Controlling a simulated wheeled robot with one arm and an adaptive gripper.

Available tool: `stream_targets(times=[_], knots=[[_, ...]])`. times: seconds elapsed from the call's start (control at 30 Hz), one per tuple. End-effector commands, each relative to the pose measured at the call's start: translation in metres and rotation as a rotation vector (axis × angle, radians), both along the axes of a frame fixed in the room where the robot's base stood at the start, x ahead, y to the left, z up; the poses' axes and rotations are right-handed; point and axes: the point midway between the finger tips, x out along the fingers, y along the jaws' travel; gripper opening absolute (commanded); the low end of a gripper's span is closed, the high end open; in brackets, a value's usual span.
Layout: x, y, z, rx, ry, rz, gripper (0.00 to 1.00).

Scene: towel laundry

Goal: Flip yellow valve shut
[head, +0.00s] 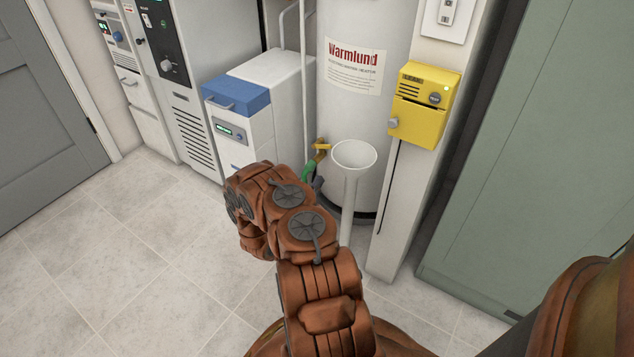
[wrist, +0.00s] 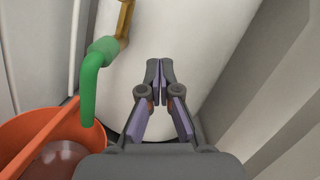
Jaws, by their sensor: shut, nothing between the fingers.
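A small yellow valve handle (head: 322,146) shows low on the front of the white water heater (head: 350,110) in the head view. A brass outlet (wrist: 124,20) with a green hose (wrist: 96,70) shows at upper left in the wrist view; the yellow handle cannot be made out there. My gripper (wrist: 160,66) is shut and empty, its fingertips together in front of the white tank, right of the hose and apart from it. In the head view my arm hides most of the gripper and the lower hose (head: 308,170).
An orange bucket (wrist: 30,125) holding brownish liquid stands below the hose at left. A white funnel-topped pipe (head: 351,195) stands just right of the valve. A yellow box (head: 425,105) is on the post at right. A white unit with blue lid (head: 238,93) is left. Floor at left is clear.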

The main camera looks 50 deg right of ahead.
Motion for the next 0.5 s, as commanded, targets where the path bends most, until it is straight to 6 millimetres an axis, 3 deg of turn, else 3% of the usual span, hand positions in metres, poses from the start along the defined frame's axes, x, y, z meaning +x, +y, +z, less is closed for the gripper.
stream_targets(times=[0.4, 0.5], knots=[[0.009, -0.074, 0.015, -0.003, -0.005, -0.004, 0.0], [0.014, -0.074, 0.025, -0.003, -0.003, 0.0, 0.0]])
